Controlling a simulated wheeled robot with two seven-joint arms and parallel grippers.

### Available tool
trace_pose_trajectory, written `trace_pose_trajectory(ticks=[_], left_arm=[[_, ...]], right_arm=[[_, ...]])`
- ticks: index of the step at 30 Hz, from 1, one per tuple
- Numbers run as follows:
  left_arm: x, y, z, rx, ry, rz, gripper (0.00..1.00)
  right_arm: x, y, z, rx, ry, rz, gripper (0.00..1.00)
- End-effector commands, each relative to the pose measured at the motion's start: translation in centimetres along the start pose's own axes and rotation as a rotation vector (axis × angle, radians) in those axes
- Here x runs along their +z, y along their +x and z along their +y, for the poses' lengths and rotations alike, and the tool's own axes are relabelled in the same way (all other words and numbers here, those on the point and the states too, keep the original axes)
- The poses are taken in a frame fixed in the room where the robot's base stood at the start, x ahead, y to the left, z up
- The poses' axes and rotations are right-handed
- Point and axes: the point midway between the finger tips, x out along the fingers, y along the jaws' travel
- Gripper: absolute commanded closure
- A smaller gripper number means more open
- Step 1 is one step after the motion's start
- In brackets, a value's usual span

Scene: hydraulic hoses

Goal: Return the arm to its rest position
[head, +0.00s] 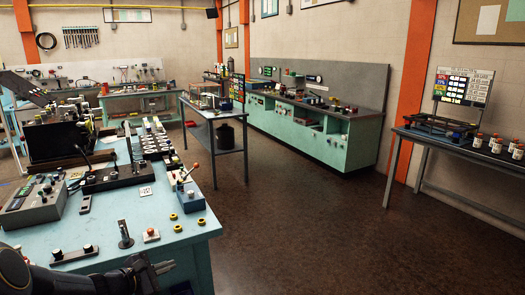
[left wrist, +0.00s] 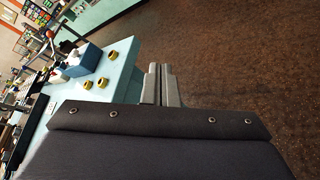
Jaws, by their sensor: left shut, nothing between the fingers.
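My left gripper (head: 165,267) shows at the bottom of the head view, its arm coming in from the lower left. It is beside the near right corner of the light blue workbench (head: 150,222), pointing right. Its fingers are together and empty. The left wrist view also shows the closed fingers (left wrist: 161,84), with the bench corner to their left and the brown floor beyond. My right gripper is in neither view.
A control box (head: 34,205), a blue box with a red-knobbed lever (head: 188,194) and several yellow rings (head: 173,217) are on the bench. A post (head: 125,236) stands near its front edge. The floor (head: 300,235) to the right is clear.

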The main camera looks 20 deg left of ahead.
Motion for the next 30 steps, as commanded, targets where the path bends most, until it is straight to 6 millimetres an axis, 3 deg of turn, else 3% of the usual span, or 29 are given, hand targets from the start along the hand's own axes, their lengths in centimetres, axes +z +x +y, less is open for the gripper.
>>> trace_pose_trajectory(ticks=[1, 6, 9, 12, 15, 19, 24, 30], left_arm=[[4.2, 0.3, -1.2, -0.077, 0.114, -0.042, 1.0], [15.3, -1.7, -7.8, -0.343, 0.534, -0.169, 1.0], [20.2, -5.2, -12.5, -0.489, 0.831, -0.238, 1.0], [22.8, -9.4, -16.9, -0.602, 1.134, -0.291, 1.0], [23.2, -13.1, -20.1, -0.67, 1.402, -0.32, 1.0], [22.4, -16.2, -22.5, -0.707, 1.658, -0.33, 1.0], [21.3, -17.7, -23.6, -0.717, 1.815, -0.326, 1.0], [21.2, -17.8, -23.6, -0.718, 1.824, -0.324, 1.0]], right_arm=[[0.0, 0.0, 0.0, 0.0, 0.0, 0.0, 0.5], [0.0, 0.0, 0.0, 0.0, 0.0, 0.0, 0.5], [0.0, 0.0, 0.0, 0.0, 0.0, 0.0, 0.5], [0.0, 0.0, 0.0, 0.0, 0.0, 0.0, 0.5], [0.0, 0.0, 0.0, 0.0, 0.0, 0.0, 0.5], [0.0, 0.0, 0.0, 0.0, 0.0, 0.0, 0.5], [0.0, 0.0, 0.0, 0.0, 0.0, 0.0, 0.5], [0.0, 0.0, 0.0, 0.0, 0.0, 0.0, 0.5]])
